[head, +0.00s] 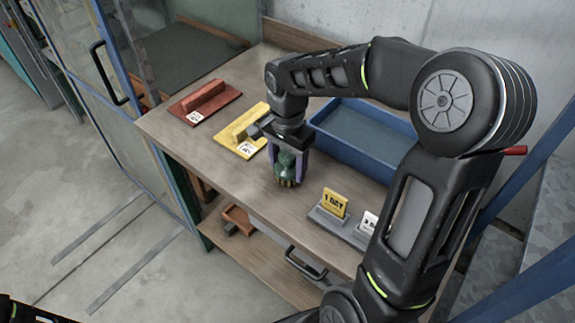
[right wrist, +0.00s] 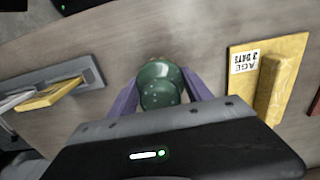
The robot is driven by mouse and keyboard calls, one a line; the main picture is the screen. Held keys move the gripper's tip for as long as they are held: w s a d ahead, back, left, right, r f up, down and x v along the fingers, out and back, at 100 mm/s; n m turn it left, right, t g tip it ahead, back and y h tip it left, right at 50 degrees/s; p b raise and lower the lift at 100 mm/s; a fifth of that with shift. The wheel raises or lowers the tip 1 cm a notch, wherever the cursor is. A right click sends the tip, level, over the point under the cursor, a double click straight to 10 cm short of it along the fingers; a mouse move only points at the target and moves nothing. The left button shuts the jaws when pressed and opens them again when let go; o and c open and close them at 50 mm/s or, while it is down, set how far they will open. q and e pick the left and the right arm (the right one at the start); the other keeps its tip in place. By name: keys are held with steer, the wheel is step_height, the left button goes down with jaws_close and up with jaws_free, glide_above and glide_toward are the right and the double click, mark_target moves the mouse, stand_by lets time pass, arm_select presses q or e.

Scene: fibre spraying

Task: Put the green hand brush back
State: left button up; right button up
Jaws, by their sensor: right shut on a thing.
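The green hand brush (head: 286,166) is between the purple fingers of my right gripper (head: 288,167), over the wooden workbench (head: 235,190). The gripper points down and is shut on the brush's green knobbed part. Tan bristles show at its lower end. I cannot tell whether the bristles touch the bench top. In the right wrist view the speckled green brush (right wrist: 160,85) sits between the fingers (right wrist: 158,95). My left gripper is not in view; only a dark bit of my body shows at the bottom left.
A red float (head: 205,101) and a yellow float (head: 238,132) with tags lie left of the gripper. A blue tray (head: 345,155) lies behind to the right. A grey holder (head: 340,228) with tag cards stands near the front right. Bench space left of the brush is clear.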

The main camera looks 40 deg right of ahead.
steer(key=shift+f, duration=0.45)
steer(key=shift+f, duration=0.1)
steer(key=o, duration=1.2)
step_height(320, 180, up, 12)
steer(key=shift+r, duration=0.15)
